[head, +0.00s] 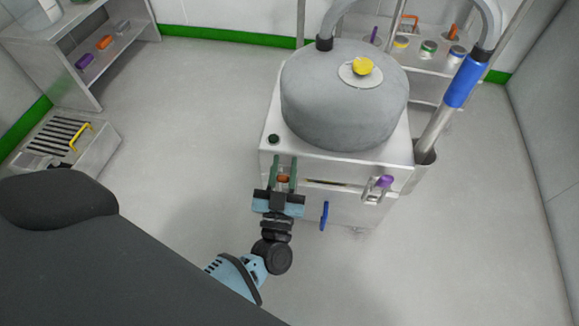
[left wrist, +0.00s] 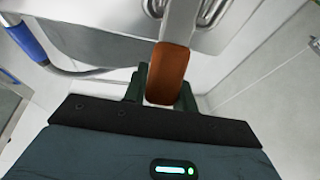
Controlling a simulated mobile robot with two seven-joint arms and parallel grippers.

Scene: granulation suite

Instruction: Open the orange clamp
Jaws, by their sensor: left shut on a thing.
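The orange clamp (head: 284,178) is on the front of the grey machine, left of its middle. In the left wrist view its orange grip (left wrist: 167,74) sits at the end of a metal lever (left wrist: 180,20). My left gripper (head: 284,176) is shut on the orange grip, with a dark green finger on each side of it. The fingers hide part of the clamp in the head view. My right gripper is not in view.
The machine's white cabinet (head: 345,164) carries a large grey drum (head: 335,105) with a yellow knob (head: 362,66). A purple-tipped clamp (head: 385,182) and a blue handle (head: 324,215) are on the front. A blue-sleeved pole (head: 463,82) stands at right. Floor in front is clear.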

